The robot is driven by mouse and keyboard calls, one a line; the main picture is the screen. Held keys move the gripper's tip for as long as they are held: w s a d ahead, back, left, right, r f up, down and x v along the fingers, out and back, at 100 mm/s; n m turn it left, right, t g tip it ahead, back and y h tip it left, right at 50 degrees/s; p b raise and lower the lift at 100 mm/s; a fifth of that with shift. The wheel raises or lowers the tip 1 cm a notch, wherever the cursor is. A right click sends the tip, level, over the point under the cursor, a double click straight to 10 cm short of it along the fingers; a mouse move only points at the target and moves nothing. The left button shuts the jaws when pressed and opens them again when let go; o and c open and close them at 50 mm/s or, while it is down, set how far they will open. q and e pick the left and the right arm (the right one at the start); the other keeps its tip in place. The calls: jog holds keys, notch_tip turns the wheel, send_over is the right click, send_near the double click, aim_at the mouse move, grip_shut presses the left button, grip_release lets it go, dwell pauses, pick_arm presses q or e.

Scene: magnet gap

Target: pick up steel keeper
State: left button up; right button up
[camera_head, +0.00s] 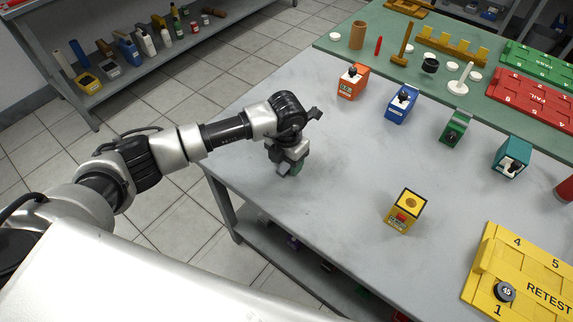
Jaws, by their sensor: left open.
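My left gripper (288,168) is open and points down over the left part of the grey table (300,215). A dark greenish patch shows at its fingertips; I cannot tell whether it is part of the gripper or a thing between the fingers. I cannot make out a steel keeper for certain in this view. A yellow block (404,212) with a dark round spot and a red part stands on the table, right of and nearer than the gripper. My right gripper is not in view.
Orange (352,82), blue (402,104), green (455,128) and teal (511,158) blocks stand in a row along the far side. A yellow RETEST tray (482,290) with a round black piece (504,291) lies at the near right. The table's middle is clear.

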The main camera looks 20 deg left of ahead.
pick_arm(q)
jog(key=shift+f, duration=0.45)
grip_shut()
jog(key=shift+r, duration=0.2)
